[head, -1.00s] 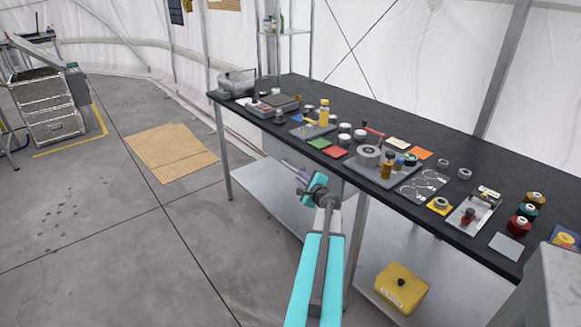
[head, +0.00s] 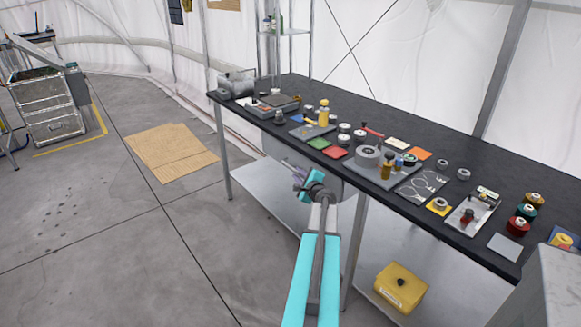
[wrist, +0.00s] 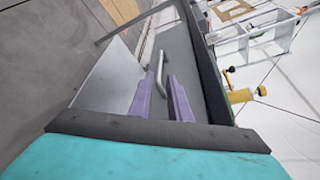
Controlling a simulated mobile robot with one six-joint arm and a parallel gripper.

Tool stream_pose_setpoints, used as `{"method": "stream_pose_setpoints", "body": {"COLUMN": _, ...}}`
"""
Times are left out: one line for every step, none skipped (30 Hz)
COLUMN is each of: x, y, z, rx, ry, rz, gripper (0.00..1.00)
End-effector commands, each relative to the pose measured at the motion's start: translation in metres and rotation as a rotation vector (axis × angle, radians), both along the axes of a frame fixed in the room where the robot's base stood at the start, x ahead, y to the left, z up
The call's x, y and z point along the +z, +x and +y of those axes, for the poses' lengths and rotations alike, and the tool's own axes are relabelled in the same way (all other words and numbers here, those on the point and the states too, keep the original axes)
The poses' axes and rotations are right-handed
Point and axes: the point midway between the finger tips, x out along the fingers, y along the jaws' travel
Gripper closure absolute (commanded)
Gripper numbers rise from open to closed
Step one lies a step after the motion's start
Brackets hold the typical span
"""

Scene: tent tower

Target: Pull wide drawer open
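The wide drawer (head: 276,147) is a grey front under the black tabletop, and it looks shut. It also shows in the wrist view (wrist: 178,48), with a metal bar handle (wrist: 161,72) on it. My gripper (head: 298,178) is in front of the drawer. In the wrist view, its two purple fingers (wrist: 165,76) are apart and point at the drawer front. The handle shows in the gap between them, but I cannot tell whether a finger touches it. My gripper and arm hide part of the drawer in the head view.
The workbench (head: 430,115) holds jars, spools, trays and tools. A metal lower shelf (head: 262,194) runs beneath, and a yellow box (head: 401,287) sits at its right. The concrete floor (head: 120,245) left of my arm is clear. A cardboard sheet (head: 171,152) lies farther back.

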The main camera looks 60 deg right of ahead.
Motion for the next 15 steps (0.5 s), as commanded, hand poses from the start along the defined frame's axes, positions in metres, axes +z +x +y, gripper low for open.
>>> {"method": "stream_pose_setpoints", "body": {"x": -0.001, "y": 0.005, "z": -0.005, "rx": 0.001, "ry": 0.001, "rz": 0.001, "gripper": 0.83}}
{"method": "stream_pose_setpoints", "body": {"x": -0.001, "y": 0.007, "z": -0.006, "rx": 0.001, "ry": 0.000, "rz": 0.000, "gripper": 0.83}}
{"method": "stream_pose_setpoints", "body": {"x": -0.002, "y": 0.010, "z": -0.008, "rx": 0.001, "ry": 0.000, "rz": 0.000, "gripper": 0.83}}
{"method": "stream_pose_setpoints", "body": {"x": -0.003, "y": 0.012, "z": -0.010, "rx": 0.001, "ry": 0.000, "rz": 0.000, "gripper": 0.83}}
{"method": "stream_pose_setpoints", "body": {"x": -0.003, "y": 0.015, "z": -0.011, "rx": 0.001, "ry": 0.000, "rz": 0.000, "gripper": 0.83}}
{"method": "stream_pose_setpoints", "body": {"x": -0.004, "y": 0.018, "z": -0.013, "rx": 0.001, "ry": 0.000, "rz": 0.000, "gripper": 0.83}}
{"method": "stream_pose_setpoints", "body": {"x": -0.005, "y": 0.020, "z": -0.015, "rx": 0.001, "ry": 0.000, "rz": 0.000, "gripper": 0.83}}
{"method": "stream_pose_setpoints", "body": {"x": -0.005, "y": 0.022, "z": -0.017, "rx": 0.002, "ry": 0.000, "rz": 0.001, "gripper": 0.83}}
{"method": "stream_pose_setpoints", "body": {"x": -0.006, "y": 0.025, "z": -0.019, "rx": 0.002, "ry": 0.000, "rz": 0.001, "gripper": 0.83}}
{"method": "stream_pose_setpoints", "body": {"x": -0.007, "y": 0.027, "z": -0.020, "rx": 0.002, "ry": 0.000, "rz": 0.001, "gripper": 0.83}}
{"method": "stream_pose_setpoints", "body": {"x": -0.007, "y": 0.029, "z": -0.022, "rx": 0.002, "ry": 0.000, "rz": 0.001, "gripper": 0.83}}
{"method": "stream_pose_setpoints", "body": {"x": -0.008, "y": 0.032, "z": -0.024, "rx": 0.002, "ry": 0.000, "rz": 0.001, "gripper": 0.83}}
{"method": "stream_pose_setpoints", "body": {"x": -0.009, "y": 0.034, "z": -0.026, "rx": 0.001, "ry": 0.000, "rz": 0.001, "gripper": 0.83}}
{"method": "stream_pose_setpoints", "body": {"x": -0.009, "y": 0.036, "z": -0.027, "rx": 0.001, "ry": 0.001, "rz": 0.001, "gripper": 0.83}}
{"method": "stream_pose_setpoints", "body": {"x": -0.010, "y": 0.039, "z": -0.029, "rx": 0.001, "ry": 0.001, "rz": 0.001, "gripper": 0.83}}
